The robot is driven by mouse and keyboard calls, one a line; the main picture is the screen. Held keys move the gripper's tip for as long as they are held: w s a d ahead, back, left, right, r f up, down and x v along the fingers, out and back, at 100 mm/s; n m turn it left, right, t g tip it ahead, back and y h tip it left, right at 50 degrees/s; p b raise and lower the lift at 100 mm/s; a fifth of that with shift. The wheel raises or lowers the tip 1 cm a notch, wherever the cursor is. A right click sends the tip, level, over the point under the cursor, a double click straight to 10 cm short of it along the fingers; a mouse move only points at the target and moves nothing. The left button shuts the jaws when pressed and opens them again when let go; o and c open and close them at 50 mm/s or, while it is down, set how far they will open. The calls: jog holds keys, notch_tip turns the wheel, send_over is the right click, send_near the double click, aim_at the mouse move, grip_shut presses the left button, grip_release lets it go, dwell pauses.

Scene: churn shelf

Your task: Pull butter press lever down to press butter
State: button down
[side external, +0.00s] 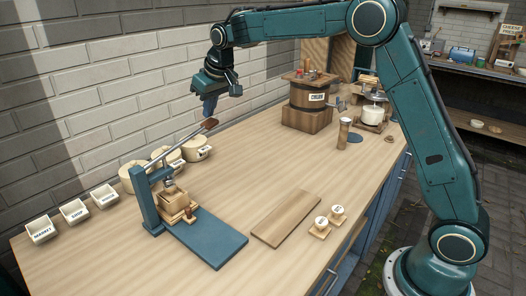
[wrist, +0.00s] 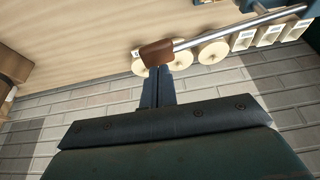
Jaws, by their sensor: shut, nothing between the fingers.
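The butter press has a blue upright frame (side external: 148,205) and a flat blue base (side external: 212,240). Its metal lever rises to the right and ends in a brown handle (side external: 210,124). The handle also shows in the wrist view (wrist: 157,51), with the silver rod (wrist: 232,29) running off to the upper right. A wooden mould (side external: 174,203) stands under the press ram. My gripper (side external: 209,112) is shut and empty, pointing down just above the handle. In the wrist view its fingertips (wrist: 157,72) are close to the handle; I cannot tell whether they touch it.
Round pale crocks (side external: 197,148) and white labelled bins (side external: 74,211) line the brick wall. A wooden board (side external: 287,219) lies right of the press, with two small labelled stamps (side external: 320,226) beside it. A churn (side external: 308,100) stands at the back. The middle tabletop is clear.

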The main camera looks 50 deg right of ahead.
aim_at(213, 122)
jog(key=shift+f, duration=0.3)
jog(key=shift+f, duration=2.55)
dwell(5.2)
